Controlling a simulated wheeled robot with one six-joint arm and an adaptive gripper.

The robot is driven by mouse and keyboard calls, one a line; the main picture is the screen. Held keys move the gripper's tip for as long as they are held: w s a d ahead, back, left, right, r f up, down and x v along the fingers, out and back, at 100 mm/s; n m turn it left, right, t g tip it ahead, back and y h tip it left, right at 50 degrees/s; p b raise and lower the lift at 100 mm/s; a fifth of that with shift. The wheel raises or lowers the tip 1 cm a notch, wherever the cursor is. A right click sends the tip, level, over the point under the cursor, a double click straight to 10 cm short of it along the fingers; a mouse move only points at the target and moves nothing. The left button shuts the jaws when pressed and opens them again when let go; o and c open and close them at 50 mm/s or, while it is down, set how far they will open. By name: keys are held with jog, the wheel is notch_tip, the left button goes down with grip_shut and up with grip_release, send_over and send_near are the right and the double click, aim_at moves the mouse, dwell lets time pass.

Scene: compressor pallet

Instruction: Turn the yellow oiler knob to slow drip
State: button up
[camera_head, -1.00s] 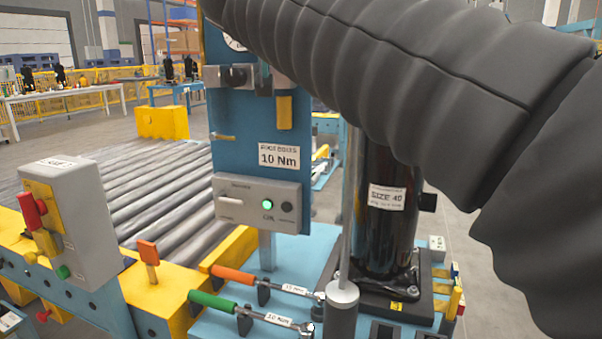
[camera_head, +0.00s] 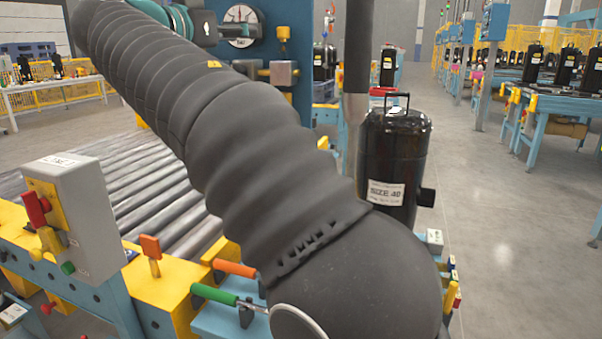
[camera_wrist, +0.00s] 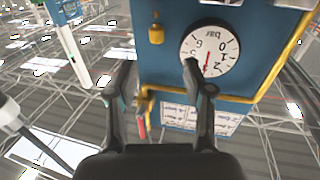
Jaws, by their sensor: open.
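A small yellow part (camera_wrist: 156,34), which may be the oiler knob, shows on the blue panel (camera_wrist: 180,75) in the wrist view, beside a round bar gauge (camera_wrist: 210,50). My gripper (camera_wrist: 153,78) is open and empty. Its two fingers are spread in front of the panel, with the yellow part above the gap in the wrist picture and apart from both fingers. In the head view my arm hides much of the panel's lower part.
A black tank (camera_head: 393,150) labelled SIZE 40 stands right of my arm. A grey control box (camera_head: 75,215) with a red handle stands at the left. Green (camera_head: 214,294) and orange (camera_head: 235,269) tool handles lie in front. In the wrist view, a yellow pipe (camera_wrist: 285,62) runs along the panel's edge.

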aim_at(283, 33)
jog(key=x, duration=0.8)
jog(key=d+x, duration=0.1)
jog(key=x, duration=0.2)
jog(key=shift+d+r+b, duration=0.15)
jog(key=shift+d+b, duration=0.05)
jog(key=shift+b, duration=0.1)
jog(key=shift+w+n+t+y+b, duration=0.15)
jog(key=shift+n+t+y+b, duration=0.15)
jog(key=shift+n+y+b, duration=0.1)
jog(key=shift+d+n+t+y+b, duration=0.1)
jog(key=shift+n+t+y+b, duration=0.35)
jog(key=shift+y, duration=0.55)
jog(key=n+t+y, duration=0.1)
jog(key=n+y, duration=0.2)
jog(key=shift+y, duration=0.3)
jog(key=s+a+b, duration=0.3)
jog(key=s, duration=1.1)
jog(key=s+d+f+n+g+y, duration=0.1)
jog(key=s+d+f+n+g, duration=0.1)
jog(key=f, duration=1.2)
jog(key=s+d+f+n+g+y+p, duration=0.1)
jog(key=s+d+f+n+g, duration=0.2)
jog(key=f, duration=1.2)
jog(key=d+n+g, duration=0.1)
jog(key=g, duration=0.2)
jog(key=shift+s+d+f+y, duration=0.2)
jog(key=shift+s+d+y, duration=0.05)
jog(key=shift+d+y, duration=0.15)
